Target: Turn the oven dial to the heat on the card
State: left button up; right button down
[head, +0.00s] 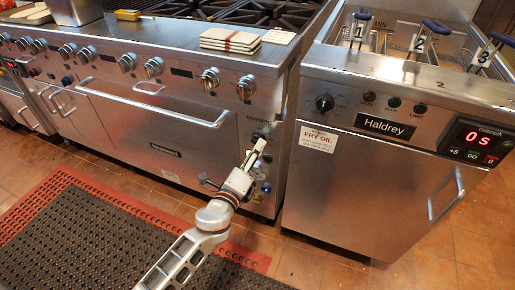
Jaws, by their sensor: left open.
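The stainless range carries an oven panel (257,118) at its right end, with the word OVEN printed near its top. My left gripper (254,158) is open in front of this panel and covers part of it. Small coloured controls show around the gripper, and I cannot clearly make out the oven dial or its setting. Whether the fingers touch anything is unclear. A pale card (278,36) lies on the range's front ledge, right of a stack of folded cloths; its writing is too small to read. My right gripper is not in view.
A Haldrey fryer (385,125) stands to the right, with a display reading 0s and numbered baskets. Several burner knobs (153,67) line the range front above the oven door handle (150,104). Folded cloths (231,41) lie on the ledge. A dark mat (90,235) covers the floor.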

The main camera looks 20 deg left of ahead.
pick_arm(q)
jog(key=s, duration=0.9)
jog(key=shift+s+a, duration=0.15)
jog(key=shift+s, duration=0.15)
jog(key=shift+r, duration=0.1)
